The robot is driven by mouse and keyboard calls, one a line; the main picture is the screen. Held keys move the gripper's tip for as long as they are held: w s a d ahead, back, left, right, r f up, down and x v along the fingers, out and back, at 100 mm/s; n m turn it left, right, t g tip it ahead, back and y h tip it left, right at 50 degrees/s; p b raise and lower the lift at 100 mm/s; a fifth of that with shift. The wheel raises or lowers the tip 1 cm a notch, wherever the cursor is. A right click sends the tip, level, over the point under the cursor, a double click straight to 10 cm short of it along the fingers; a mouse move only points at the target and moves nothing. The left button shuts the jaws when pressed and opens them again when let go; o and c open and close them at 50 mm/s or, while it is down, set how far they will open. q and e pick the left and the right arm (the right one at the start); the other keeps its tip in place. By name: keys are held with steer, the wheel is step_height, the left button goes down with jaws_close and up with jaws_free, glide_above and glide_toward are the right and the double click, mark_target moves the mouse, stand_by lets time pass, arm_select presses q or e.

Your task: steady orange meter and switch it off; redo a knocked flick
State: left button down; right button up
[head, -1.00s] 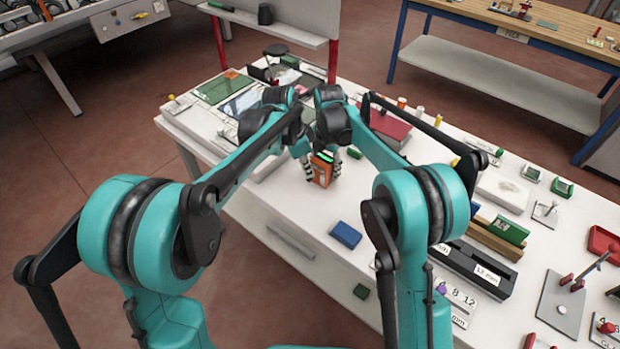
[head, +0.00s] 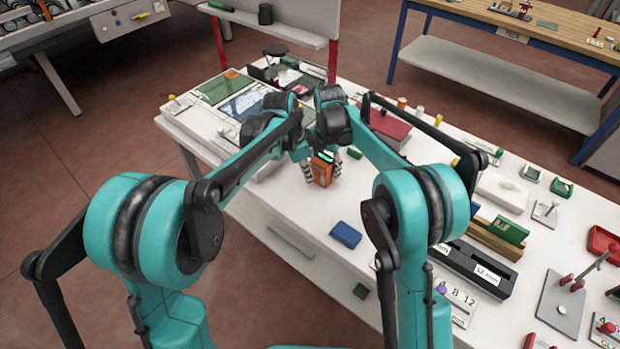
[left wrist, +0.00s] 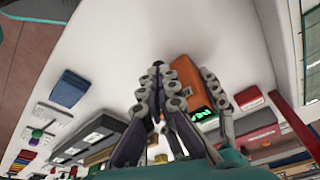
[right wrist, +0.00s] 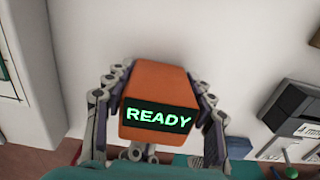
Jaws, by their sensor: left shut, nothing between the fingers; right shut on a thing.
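The orange meter (head: 321,173) stands on the white bench top, its lit green display on top. In the right wrist view the meter (right wrist: 160,85) fills the space between the fingers and its display reads READY. My right gripper (right wrist: 158,88) is shut on it, one finger against each side. My left gripper (head: 307,171) is shut and empty beside the meter. In the left wrist view its fingertips (left wrist: 157,70) are together, left of the meter (left wrist: 190,85). The meter's switch cannot be made out.
A blue block (head: 345,235) lies on the bench nearer me, with clear white surface around it. A small green block (head: 354,152) and a dark red flat case (head: 388,126) lie behind the meter. Black slotted holders (head: 478,268) stand at the right.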

arm_select(q)
step_height(320, 180, down, 2)
steer(key=shift+f, duration=0.1)
steer(key=shift+r, duration=0.35)
step_height(320, 180, up, 7)
steer(key=shift+s+a, duration=0.35)
steer(key=shift+s, duration=0.1)
arm_select(e)
steer(key=o, duration=1.4)
steer(key=shift+r, duration=0.1)
